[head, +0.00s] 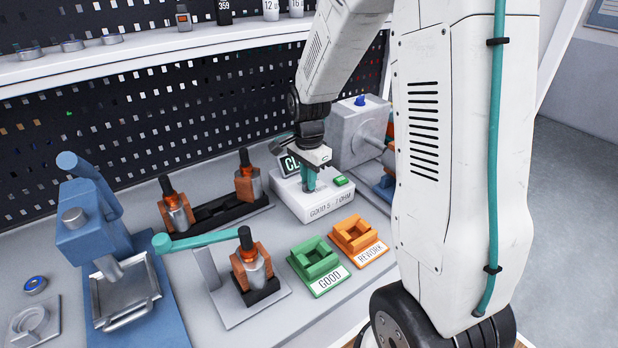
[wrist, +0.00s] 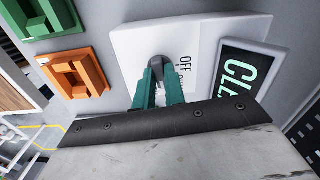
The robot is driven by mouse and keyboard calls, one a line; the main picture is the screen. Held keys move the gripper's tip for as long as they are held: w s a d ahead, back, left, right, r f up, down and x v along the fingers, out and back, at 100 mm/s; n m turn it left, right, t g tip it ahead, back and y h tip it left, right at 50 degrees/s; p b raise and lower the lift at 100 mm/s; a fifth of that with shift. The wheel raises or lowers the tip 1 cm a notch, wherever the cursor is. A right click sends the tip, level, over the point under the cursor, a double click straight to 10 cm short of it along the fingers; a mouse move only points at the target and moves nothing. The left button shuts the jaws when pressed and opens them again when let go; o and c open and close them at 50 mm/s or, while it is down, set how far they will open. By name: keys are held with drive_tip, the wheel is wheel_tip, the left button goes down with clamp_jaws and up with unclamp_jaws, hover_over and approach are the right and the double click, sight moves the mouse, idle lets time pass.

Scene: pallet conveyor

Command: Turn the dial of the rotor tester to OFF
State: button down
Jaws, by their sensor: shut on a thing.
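The rotor tester (head: 312,203) is a white box on the bench, marked "GOOD 5 - 7 OHM", with a dark display and a green button. In the wrist view its white top (wrist: 133,45) carries a grey dial (wrist: 156,66) with "OFF" printed beside it. My gripper (head: 309,184) reaches down onto the tester. In the wrist view its teal fingers (wrist: 158,82) are shut on the dial, one on each side. The fingers partly cover the dial and the lettering, so I cannot tell which mark it points to. The display (wrist: 241,80) shows green letters starting "CL"; the rest is hidden.
A green GOOD nest (head: 315,262) and an orange REWORK nest (head: 359,239) stand in front of the tester. A grey machine (head: 355,128) stands close behind it. A teal-handled fixture (head: 240,270) and a blue press (head: 95,230) are to the left.

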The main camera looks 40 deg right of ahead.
drive_tip(key=n, duration=1.3)
drive_tip(key=shift+n, duration=1.8)
drive_tip(key=c, duration=1.5)
unclamp_jaws()
drive_tip(key=shift+o, duration=0.2)
drive_tip(key=shift+r, duration=0.1)
